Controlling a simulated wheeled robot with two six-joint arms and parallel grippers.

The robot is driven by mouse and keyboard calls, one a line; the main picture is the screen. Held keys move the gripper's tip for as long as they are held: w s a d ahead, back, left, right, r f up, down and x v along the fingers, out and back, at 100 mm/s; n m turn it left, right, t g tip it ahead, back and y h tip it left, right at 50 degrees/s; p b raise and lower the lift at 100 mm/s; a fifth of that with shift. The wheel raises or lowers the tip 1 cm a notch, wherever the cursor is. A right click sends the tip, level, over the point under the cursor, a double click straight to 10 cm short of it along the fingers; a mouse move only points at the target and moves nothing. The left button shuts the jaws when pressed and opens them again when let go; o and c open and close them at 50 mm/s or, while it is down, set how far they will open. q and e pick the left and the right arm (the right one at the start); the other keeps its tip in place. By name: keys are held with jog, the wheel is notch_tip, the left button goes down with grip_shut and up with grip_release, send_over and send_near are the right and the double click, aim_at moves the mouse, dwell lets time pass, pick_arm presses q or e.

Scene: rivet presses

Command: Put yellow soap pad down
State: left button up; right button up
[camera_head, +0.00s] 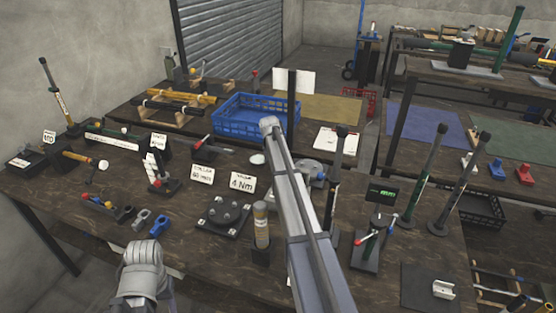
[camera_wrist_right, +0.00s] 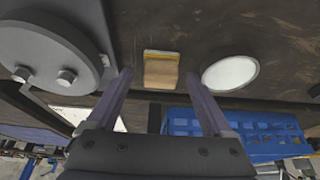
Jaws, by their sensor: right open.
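The soap pad (camera_wrist_right: 161,70) is a small tan block with a yellow edge. In the right wrist view it lies on the dark brown tabletop, in line with the gap between my right fingertips. My right gripper (camera_wrist_right: 162,82) is open, with one finger on each side of the gap and nothing clamped. I cannot tell how high the fingertips are above the table. In the head view my right arm hides the pad and the right gripper. My left arm shows only as a grey link at the lower left, without its fingers.
A white disc (camera_wrist_right: 230,74) lies beside the pad; it also shows in the head view (camera_head: 258,159). A blue crate (camera_head: 244,116) stands behind. A round grey fixture (camera_wrist_right: 52,58) is close on the left. Sign cards (camera_head: 243,182) and tools crowd the bench.

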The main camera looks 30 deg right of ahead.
jog(key=p+v, duration=0.9)
jog(key=v, duration=0.2)
jog(key=shift+r+p, duration=0.15)
jog(key=shift+p, duration=0.25)
jog(key=shift+s, duration=0.15)
jog(key=s+a+n, duration=0.2)
jog(key=s+a, duration=0.2)
jog(key=a, duration=0.3)
jog(key=s+a+n+y, duration=0.1)
jog(key=s+a, duration=0.3)
jog(key=a, duration=0.4)
jog(key=s+a+f+n, duration=0.1)
jog(key=s+a, duration=0.3)
jog(key=a, duration=0.4)
jog(key=shift+n+g, duration=0.4)
jog(key=shift+n, duration=0.4)
jog(key=s+a+n+g, duration=0.1)
jog(key=s+a+n, duration=0.3)
jog(key=s+a, duration=0.4)
jog(key=s+a+n+g+y, duration=0.1)
jog(key=s+a+n, duration=0.3)
jog(key=s+a, duration=0.5)
jog(key=s, duration=0.6)
jog(key=shift+a+f, duration=0.2)
jog(key=shift+f, duration=0.1)
